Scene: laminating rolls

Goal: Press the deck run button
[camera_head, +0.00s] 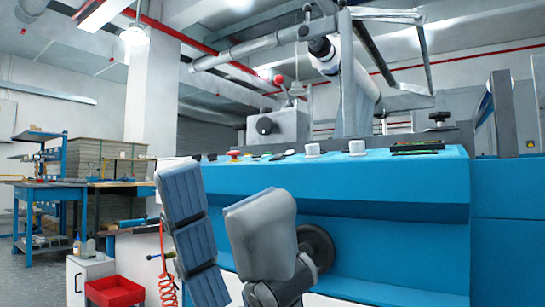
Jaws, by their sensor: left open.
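The blue laminating machine (400,200) fills the right half of the view. Its sloped top panel carries a red button (234,154), a small green one (212,156), small dark controls (277,156) and two pale knobs, one near the middle (312,150) and one further right (357,147). I cannot tell which is the deck run button. My left gripper (216,186) is open and empty in front of the machine, its fingers pointing up and their tips just below the panel's left part. They may hide some of the machine's front. My right gripper is not in view.
A black round handwheel (317,248) sits on the machine's front beside my gripper. A red bin (115,292), a white cabinet (88,275) and a coiled red hose (168,280) are at lower left. A blue workbench (75,187) stands behind.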

